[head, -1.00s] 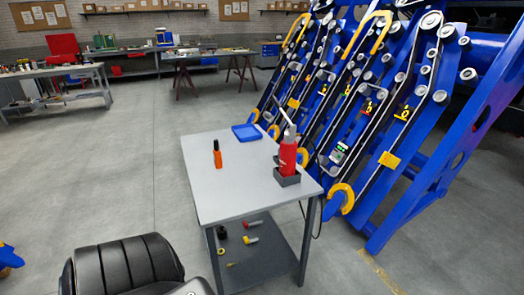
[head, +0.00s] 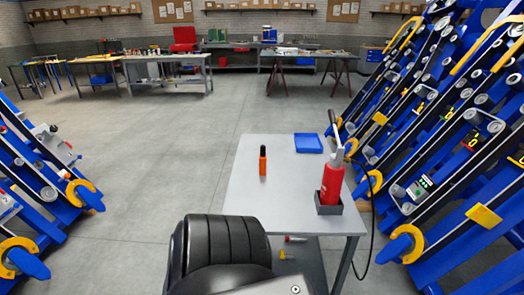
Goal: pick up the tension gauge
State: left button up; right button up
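A small upright orange tool with a black top (head: 263,161) stands on the grey table (head: 262,195). It may be the tension gauge, but I cannot tell for certain at this size. A small device with a green display (head: 420,187) also shows on the blue frame at the right. Neither of my grippers is in view, and nothing is touching the orange tool.
A red bottle with a lever top (head: 331,184) stands in a dark holder at the table's right side. A blue tray (head: 308,143) lies behind it. Blue machine frames rise on the left (head: 40,165) and right (head: 470,190). The floor behind the table is open.

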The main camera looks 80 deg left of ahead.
aim_at(263, 156)
jog(key=u, duration=0.8)
jog(key=i, duration=0.9)
jog(key=u, duration=0.95)
